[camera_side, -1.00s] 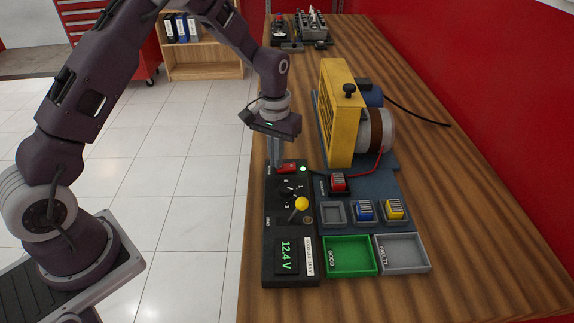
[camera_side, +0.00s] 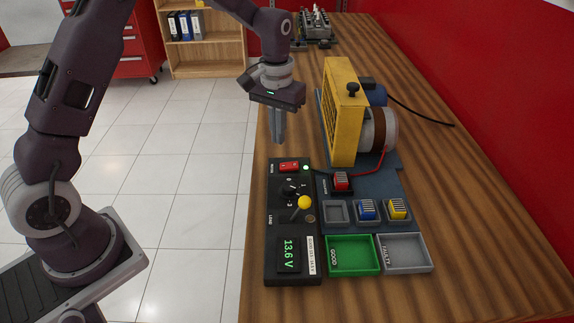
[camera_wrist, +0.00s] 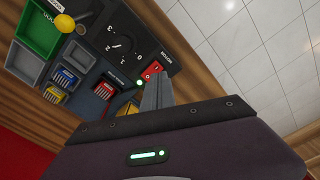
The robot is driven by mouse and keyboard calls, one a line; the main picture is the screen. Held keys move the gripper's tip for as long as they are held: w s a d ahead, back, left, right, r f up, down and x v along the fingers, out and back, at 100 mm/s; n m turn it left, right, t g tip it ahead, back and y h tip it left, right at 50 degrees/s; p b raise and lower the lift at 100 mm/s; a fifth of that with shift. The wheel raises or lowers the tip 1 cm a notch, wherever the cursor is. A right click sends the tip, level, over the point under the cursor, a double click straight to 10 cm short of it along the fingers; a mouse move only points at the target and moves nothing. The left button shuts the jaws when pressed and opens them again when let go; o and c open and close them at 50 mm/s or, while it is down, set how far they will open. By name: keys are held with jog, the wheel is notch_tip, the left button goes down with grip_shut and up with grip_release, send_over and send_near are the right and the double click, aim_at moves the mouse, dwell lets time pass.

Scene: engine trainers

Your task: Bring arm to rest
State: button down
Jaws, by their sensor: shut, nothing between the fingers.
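My gripper (camera_side: 277,128) is shut and empty, its fingers pointing down. It hangs in the air above the far end of the black control panel (camera_side: 275,218), apart from it. In the wrist view the closed fingers (camera_wrist: 157,92) show beside the red rocker switch (camera_wrist: 151,70). In the side view the red switch (camera_side: 289,166) sits at the panel's far end, with a small lit lamp beside it.
A yellow guarded machine (camera_side: 343,112) stands on the bench right of my gripper. Red (camera_side: 342,181), blue (camera_side: 367,209) and yellow (camera_side: 398,208) modules sit nearby. The green GOOD tray (camera_side: 353,256) and grey FAULTY tray (camera_side: 405,254) are empty. Bare wood lies along the bench's right side.

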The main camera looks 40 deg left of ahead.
jog(key=s+d+r+m+t, duration=0.1)
jog(key=s+d+r+t, duration=0.1)
jog(key=s+r, duration=1)
jog(key=s+r+m+t, duration=0.1)
jog(key=s+r, duration=0.1)
jog(key=s, duration=0.6)
jog(key=s+d+r+m+t, duration=0.1)
jog(key=s+r+t, duration=0.1)
jog(key=s, duration=0.7)
jog(key=shift+d+t, duration=0.25)
jog(key=shift+t, duration=0.05)
